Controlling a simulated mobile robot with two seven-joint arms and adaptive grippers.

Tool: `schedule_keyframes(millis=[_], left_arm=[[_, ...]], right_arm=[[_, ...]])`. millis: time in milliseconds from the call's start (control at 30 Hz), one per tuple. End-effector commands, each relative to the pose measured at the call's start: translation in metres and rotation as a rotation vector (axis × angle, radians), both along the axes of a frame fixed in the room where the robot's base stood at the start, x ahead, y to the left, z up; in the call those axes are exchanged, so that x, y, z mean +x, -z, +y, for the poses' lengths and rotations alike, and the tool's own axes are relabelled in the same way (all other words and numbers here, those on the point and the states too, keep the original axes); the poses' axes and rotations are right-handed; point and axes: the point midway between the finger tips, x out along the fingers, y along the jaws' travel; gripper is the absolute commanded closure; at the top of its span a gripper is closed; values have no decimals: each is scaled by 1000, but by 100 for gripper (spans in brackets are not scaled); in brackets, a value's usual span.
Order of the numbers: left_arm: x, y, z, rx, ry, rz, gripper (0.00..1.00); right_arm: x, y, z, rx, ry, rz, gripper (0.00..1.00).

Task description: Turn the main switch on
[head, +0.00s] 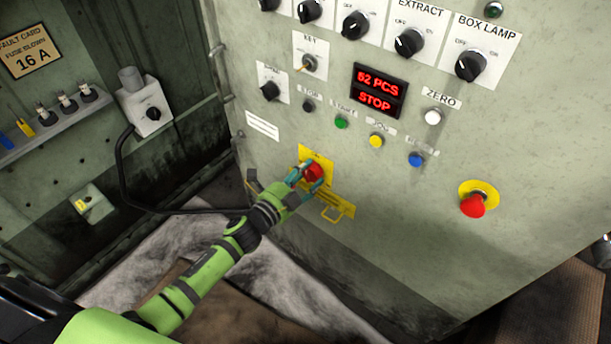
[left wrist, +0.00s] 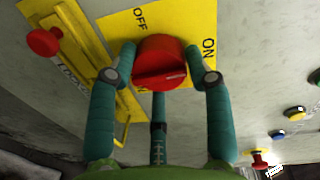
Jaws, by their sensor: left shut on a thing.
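The main switch is a red rotary knob (head: 314,172) on a yellow plate (head: 309,153) low on the grey-green panel. In the left wrist view the knob (left wrist: 160,62) sits in front of the yellow plate (left wrist: 180,18), which is marked OFF at the top and ON at the right. My left gripper (head: 305,175) is shut on the knob, with teal fingers on either side of it in the left wrist view (left wrist: 160,76). A slot or ridge runs nearly level across the knob there. Which mark it points at is unclear. My right gripper is not seen.
A yellow lockout bar (head: 335,203) with a loop handle lies just below the switch; its red knob (left wrist: 43,42) shows in the left wrist view. A red emergency button (head: 473,205) sticks out at right. A lit display (head: 379,91) reads 52 PCS, STOP.

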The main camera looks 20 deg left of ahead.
Motion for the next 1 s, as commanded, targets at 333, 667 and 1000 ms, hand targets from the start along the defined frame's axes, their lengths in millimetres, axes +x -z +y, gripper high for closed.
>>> schedule_keyframes(millis=[333,667,1000], left_arm=[[1,-5,-3,69,6,-37,82],[1,-5,-3,75,7,-40,82],[0,-2,-2,75,4,-34,25]], right_arm=[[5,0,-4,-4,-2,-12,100],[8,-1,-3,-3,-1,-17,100],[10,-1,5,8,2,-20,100]])
